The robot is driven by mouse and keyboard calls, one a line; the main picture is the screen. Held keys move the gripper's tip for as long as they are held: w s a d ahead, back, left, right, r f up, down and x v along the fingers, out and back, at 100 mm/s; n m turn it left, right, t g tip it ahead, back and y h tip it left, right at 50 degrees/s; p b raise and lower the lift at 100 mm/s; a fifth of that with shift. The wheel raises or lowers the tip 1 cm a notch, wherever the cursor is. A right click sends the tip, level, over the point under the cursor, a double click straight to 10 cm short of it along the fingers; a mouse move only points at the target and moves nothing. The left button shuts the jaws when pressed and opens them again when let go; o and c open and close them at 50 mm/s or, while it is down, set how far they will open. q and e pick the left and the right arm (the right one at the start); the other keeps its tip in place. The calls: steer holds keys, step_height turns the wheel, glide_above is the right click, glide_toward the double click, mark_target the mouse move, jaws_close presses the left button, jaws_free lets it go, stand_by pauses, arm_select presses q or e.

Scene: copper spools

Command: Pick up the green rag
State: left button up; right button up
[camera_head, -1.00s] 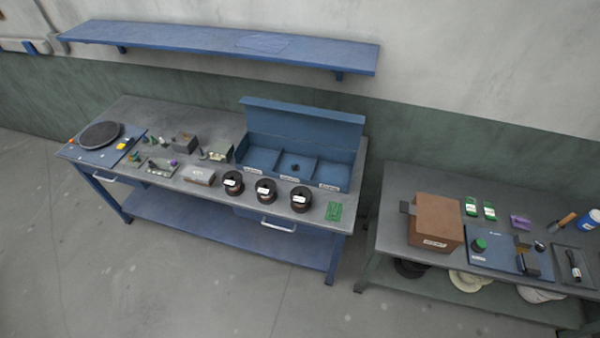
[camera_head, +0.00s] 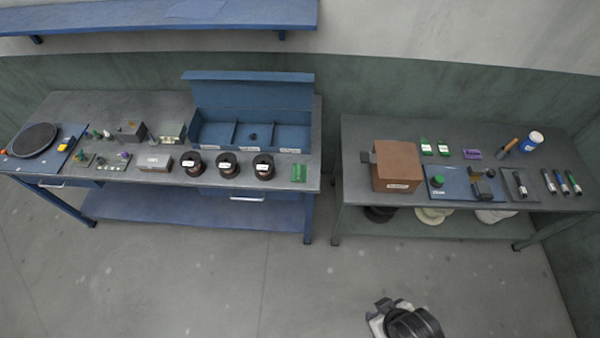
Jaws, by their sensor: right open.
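A small green rag (camera_head: 299,173) lies flat at the front right corner of the left workbench (camera_head: 215,187), to the right of the copper spools. My right gripper (camera_head: 380,306) shows at the bottom of the head view, over the floor, below and to the right of the rag and well apart from it. It is open with nothing seen in it. My left gripper is not in view.
Three dark copper spools (camera_head: 228,165) stand in a row left of the rag. A blue three-part bin (camera_head: 251,107) stands behind them. The right bench (camera_head: 352,137) holds a brown box (camera_head: 397,165) and small items. Floor (camera_head: 200,275) in front is clear.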

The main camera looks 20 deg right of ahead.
steer(key=shift+o, duration=0.2)
steer(key=shift+d, duration=0.1)
steer(key=o, duration=1)
